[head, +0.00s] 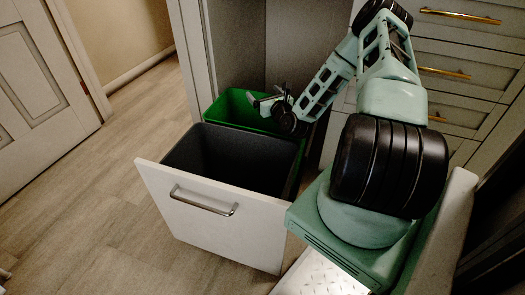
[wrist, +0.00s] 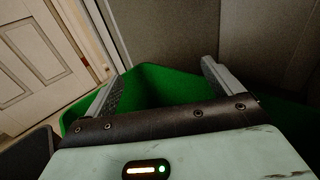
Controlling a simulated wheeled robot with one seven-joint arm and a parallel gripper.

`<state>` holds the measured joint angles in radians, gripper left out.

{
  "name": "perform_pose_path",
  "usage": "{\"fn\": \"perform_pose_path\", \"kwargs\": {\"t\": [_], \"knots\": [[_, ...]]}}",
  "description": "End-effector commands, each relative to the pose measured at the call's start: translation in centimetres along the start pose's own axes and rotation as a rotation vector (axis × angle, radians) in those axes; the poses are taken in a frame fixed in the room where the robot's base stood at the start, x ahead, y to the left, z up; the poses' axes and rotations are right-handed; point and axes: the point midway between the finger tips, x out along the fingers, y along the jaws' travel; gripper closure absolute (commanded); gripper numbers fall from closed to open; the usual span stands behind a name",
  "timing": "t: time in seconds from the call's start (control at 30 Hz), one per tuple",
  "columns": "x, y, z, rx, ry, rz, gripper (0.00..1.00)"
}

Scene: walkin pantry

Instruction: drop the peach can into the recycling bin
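A green bin (head: 235,107) sits at the back of a pulled-out drawer, behind a dark grey bin (head: 208,152). No label shows on either bin, so I cannot tell from markings which is for recycling. My gripper (head: 262,98) is above the green bin, pointing left. In the wrist view my gripper (wrist: 161,70) has its two fingers wide apart with nothing between them. The inside of the green bin (wrist: 165,86) shows between and below the fingers. No peach can is visible in either view. The bottom of the green bin is hidden.
The white drawer front (head: 205,215) with a metal handle stands out over the wooden floor (head: 95,215). Cabinet drawers (head: 465,60) with brass handles are at the right. A panelled door (head: 40,80) is at the left. The floor left of the drawer is clear.

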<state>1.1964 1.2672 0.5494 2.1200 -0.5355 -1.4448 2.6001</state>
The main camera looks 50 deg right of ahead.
Motion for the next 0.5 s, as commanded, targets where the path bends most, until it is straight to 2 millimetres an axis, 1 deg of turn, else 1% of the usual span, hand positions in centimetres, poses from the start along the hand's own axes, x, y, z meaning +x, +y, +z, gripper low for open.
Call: {"fn": "perform_pose_path", "kwargs": {"t": [0.13,0.23,0.37,0.5], "knots": [[-0.6,0.0,0.0,0.001,0.002,-0.001,0.09],[-1.9,0.0,0.1,0.003,0.004,0.0,0.09],[-4.6,-0.1,0.2,0.004,0.005,-0.001,0.09],[-8.0,-0.1,0.2,0.004,0.006,-0.002,0.09]]}}
